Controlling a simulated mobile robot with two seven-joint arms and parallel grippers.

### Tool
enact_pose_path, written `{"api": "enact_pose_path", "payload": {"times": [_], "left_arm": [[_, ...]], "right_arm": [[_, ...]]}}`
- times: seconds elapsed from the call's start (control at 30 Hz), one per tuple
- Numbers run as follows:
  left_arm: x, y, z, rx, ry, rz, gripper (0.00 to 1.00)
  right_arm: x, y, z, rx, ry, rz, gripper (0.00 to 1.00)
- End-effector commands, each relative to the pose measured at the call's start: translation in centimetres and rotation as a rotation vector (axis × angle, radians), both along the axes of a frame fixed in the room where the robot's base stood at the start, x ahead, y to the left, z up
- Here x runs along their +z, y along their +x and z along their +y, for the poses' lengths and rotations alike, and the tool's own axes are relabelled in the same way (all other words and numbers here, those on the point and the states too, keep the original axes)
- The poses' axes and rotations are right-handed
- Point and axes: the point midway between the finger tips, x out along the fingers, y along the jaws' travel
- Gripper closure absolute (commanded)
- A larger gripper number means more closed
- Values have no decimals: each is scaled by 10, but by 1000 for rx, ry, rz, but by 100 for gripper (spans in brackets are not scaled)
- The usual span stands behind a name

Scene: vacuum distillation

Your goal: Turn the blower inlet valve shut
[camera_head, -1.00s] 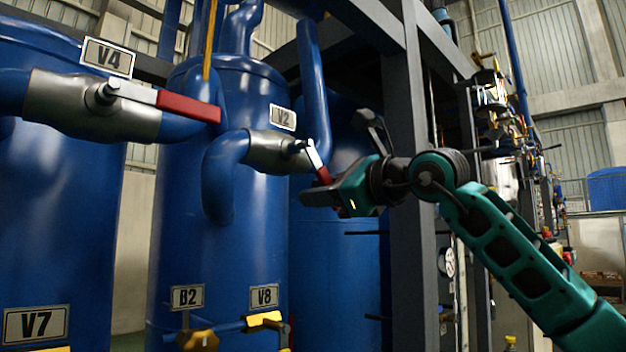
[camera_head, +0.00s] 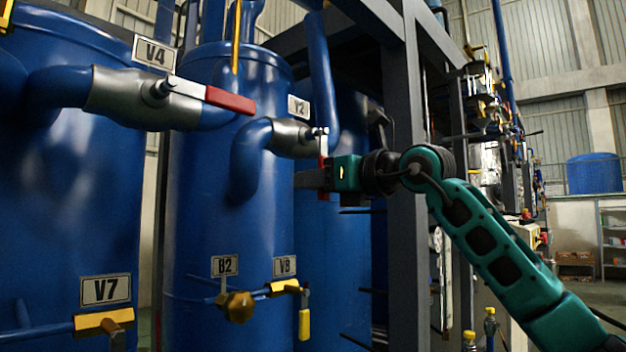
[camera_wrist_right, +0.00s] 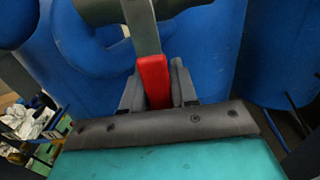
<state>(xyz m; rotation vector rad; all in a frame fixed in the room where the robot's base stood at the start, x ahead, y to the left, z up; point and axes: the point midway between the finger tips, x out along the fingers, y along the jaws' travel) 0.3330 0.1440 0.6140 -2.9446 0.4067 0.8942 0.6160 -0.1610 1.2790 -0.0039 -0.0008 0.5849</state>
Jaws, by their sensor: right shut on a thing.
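The valve (camera_head: 290,138) by the V2 sign (camera_head: 299,106) is a grey body on a blue pipe elbow, in the middle of the head view. Its lever handle (camera_head: 323,145) has a red grip and hangs nearly straight down. My right gripper (camera_head: 310,180) reaches in from the right and is shut on the red grip. In the right wrist view the red grip (camera_wrist_right: 152,78) sits between the two grey fingers, with the metal lever rising above it. My left gripper is not in view.
Left of it, a V4 valve (camera_head: 130,97) has a red-ended lever (camera_head: 230,100) lying nearly level. Blue tanks (camera_head: 70,200) stand close behind. A dark steel post (camera_head: 408,230) stands beside my right wrist. Yellow-handled valves (camera_head: 283,288) are lower down.

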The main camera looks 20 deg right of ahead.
Motion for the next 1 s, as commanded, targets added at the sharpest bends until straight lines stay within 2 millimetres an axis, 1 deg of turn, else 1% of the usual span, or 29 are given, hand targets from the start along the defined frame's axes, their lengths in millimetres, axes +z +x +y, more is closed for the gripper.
{"api": "enact_pose_path", "payload": {"times": [0.5,0.53,0.6,0.73,1.0], "left_arm": [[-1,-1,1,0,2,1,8],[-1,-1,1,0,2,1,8],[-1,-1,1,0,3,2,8],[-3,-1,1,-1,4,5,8],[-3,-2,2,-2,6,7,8]], "right_arm": [[-1,0,1,5,21,16,100],[-1,0,1,5,21,16,70],[-1,0,1,4,20,15,63],[-1,0,0,3,18,13,51],[0,-1,-2,1,17,11,51]]}}
